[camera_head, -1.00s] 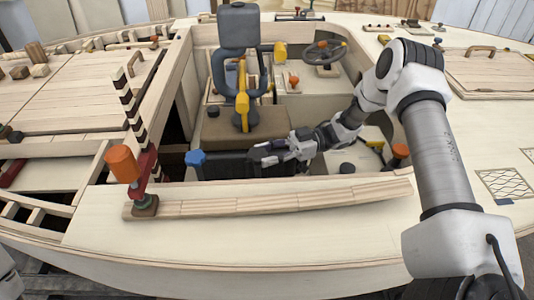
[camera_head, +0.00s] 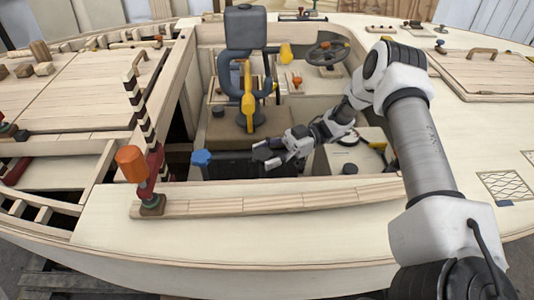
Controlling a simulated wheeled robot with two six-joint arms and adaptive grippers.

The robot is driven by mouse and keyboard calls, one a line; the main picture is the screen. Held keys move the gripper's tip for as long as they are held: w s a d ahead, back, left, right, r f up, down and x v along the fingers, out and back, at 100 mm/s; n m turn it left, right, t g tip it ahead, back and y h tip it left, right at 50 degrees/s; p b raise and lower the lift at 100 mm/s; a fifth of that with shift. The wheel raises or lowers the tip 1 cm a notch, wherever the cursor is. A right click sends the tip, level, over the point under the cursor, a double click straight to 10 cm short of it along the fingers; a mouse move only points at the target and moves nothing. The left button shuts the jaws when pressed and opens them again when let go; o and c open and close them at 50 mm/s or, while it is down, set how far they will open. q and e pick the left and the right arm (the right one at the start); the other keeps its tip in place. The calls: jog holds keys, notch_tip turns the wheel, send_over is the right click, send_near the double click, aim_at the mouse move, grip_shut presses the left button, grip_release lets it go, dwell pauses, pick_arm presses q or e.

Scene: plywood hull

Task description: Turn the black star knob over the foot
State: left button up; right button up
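My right gripper (camera_head: 262,154) reaches into the cockpit from the right, above a dark panel (camera_head: 228,168). Its dark fingers look apart, with nothing seen between them. A blue star-shaped knob (camera_head: 201,158) stands at the panel's left end, left of the fingertips and apart from them. A small black knob (camera_head: 349,169) sits on a pale box to the right of the gripper. I cannot make out for sure which part is the black star knob or its foot. My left gripper is not in view.
A wooden rail (camera_head: 270,202) runs along the near cockpit edge. A red clamp with an orange handle (camera_head: 131,164) stands at its left end. The near deck is clear.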

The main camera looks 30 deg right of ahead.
jog(key=d, duration=1.2)
jog(key=shift+s, duration=0.4)
